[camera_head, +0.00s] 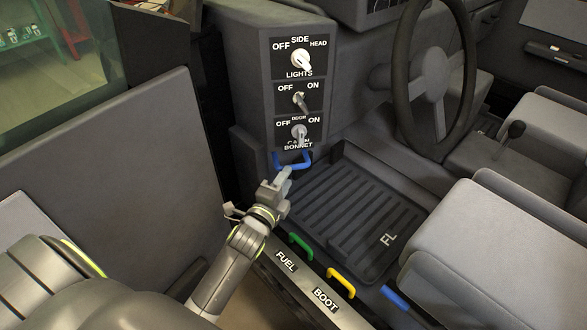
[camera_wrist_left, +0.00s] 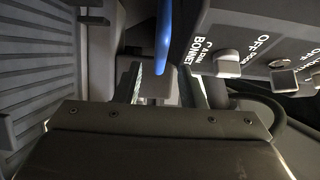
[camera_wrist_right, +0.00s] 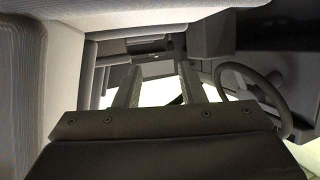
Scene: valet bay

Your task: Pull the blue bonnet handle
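The blue bonnet handle (camera_head: 293,164) is a U-shaped pull under the BONNET label, at the foot of the dark switch panel. My left gripper (camera_head: 284,176) is just below and in front of it in the head view. In the left wrist view, the blue handle (camera_wrist_left: 164,36) stands at the top, in line with the gap between the two spread fingers (camera_wrist_left: 160,82). I cannot tell whether they touch it. My right gripper is out of the head view; in the right wrist view its fingers (camera_wrist_right: 158,82) are apart with nothing between them.
Above the handle are knobs for lights (camera_head: 301,60) and lower switches (camera_head: 299,132). Green (camera_head: 301,245), yellow (camera_head: 341,280) and another blue handle (camera_head: 395,299) line the sill. A steering wheel (camera_head: 402,80), seat (camera_head: 485,240) and ribbed floor mat (camera_head: 345,215) lie right; the open door (camera_head: 120,170) is left.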

